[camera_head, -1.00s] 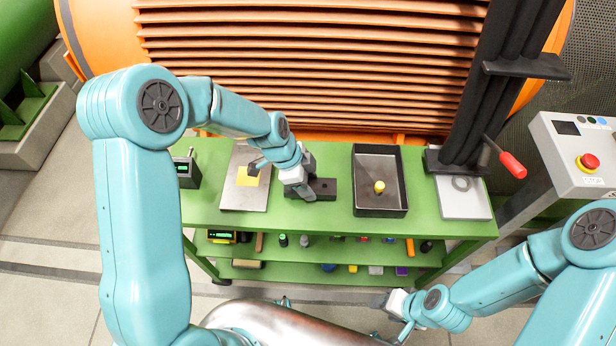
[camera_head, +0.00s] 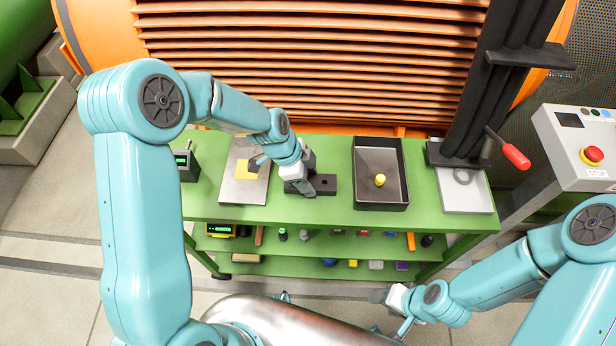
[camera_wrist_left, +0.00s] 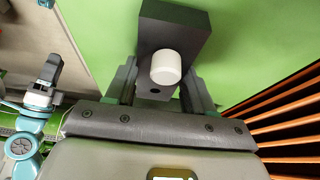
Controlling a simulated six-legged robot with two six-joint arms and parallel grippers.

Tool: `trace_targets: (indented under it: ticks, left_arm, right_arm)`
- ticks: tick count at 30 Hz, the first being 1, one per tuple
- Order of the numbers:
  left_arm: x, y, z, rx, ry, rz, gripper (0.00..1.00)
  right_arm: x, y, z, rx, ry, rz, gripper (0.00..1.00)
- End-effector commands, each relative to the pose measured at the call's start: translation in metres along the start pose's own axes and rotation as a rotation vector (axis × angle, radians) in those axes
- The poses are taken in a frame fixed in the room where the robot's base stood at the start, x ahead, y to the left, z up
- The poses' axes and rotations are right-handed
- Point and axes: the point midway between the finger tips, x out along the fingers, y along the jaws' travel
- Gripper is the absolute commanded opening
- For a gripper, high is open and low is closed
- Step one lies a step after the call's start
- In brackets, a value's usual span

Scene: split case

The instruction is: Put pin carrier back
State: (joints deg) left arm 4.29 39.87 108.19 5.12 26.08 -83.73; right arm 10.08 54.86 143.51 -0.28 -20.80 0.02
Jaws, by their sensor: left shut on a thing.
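The pin carrier appears to be a dark rectangular block (camera_head: 323,184) on the green bench, between a grey plate and a black tray. In the left wrist view, the block (camera_wrist_left: 190,22) has a white round pin (camera_wrist_left: 166,68) standing on it and a dark hole near its closer end. My left gripper (camera_head: 303,187) is shut on this block, with one finger on each side; it also shows in the left wrist view (camera_wrist_left: 164,92). The block's left part is hidden by the gripper in the head view. My right gripper (camera_head: 396,303) hangs low in front of the bench, away from the block.
The black tray (camera_head: 366,203) holds a yellow pin (camera_head: 380,180). The grey plate (camera_head: 232,193) bears a yellow square (camera_head: 245,168). A white plate with a ring (camera_head: 480,203) and a red-handled lever (camera_head: 515,155) are at right. Orange slats rise behind the bench.

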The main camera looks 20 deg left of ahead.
Motion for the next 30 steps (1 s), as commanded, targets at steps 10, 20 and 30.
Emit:
trace_targets:
  ticks: [10,20,30]
  left_arm:
    - [0.003,0.000,0.001,0.000,0.000,-0.002,0.83]
    - [0.001,0.000,0.002,0.000,0.000,-0.001,0.83]
    - [-0.070,-0.002,0.002,0.000,0.001,-0.009,0.83]
  right_arm:
    - [0.004,0.001,0.000,0.000,0.000,0.000,0.52]
    - [0.004,0.002,0.000,0.000,0.000,0.000,0.52]
    - [0.009,0.003,0.000,0.000,0.000,0.000,0.52]
